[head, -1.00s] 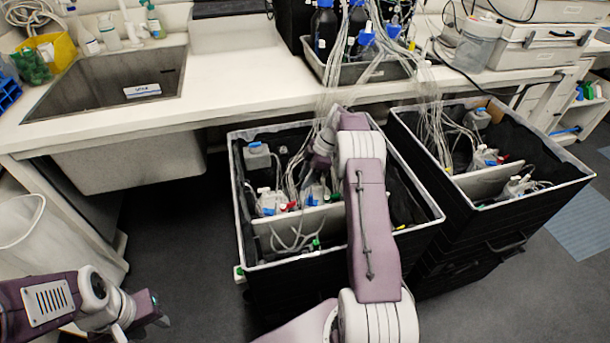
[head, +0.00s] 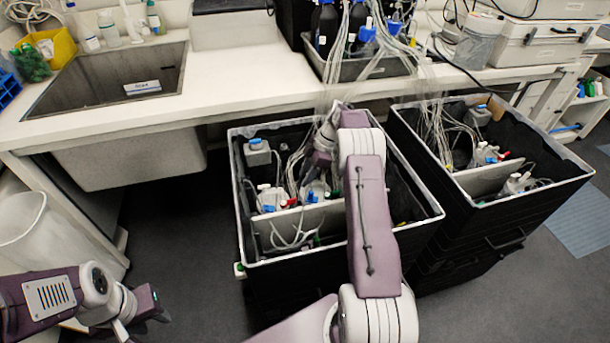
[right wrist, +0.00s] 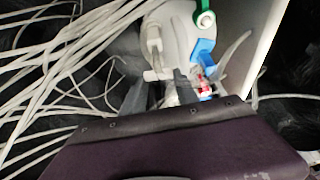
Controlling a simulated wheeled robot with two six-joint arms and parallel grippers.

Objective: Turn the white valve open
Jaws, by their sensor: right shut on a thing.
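The white valve (right wrist: 155,72) shows in the right wrist view as a small white handle on the side of a rounded white bottle (right wrist: 182,30). My right gripper (right wrist: 160,92) is shut on the white valve, with its dark fingers on either side of it. In the head view my right gripper (head: 316,172) reaches down into the left black bin (head: 243,215), and the valve cannot be made out there. My left gripper (head: 152,304) hangs at the lower left, away from the bins. Its finger gap is unclear.
Many thin pale tubes (right wrist: 60,60) run beside the bottle and up to the bench. A blue valve (right wrist: 203,50) and a red part (right wrist: 204,84) sit close by. A light divider (head: 325,218) crosses the bin. A second black bin (head: 500,215) stands to the right.

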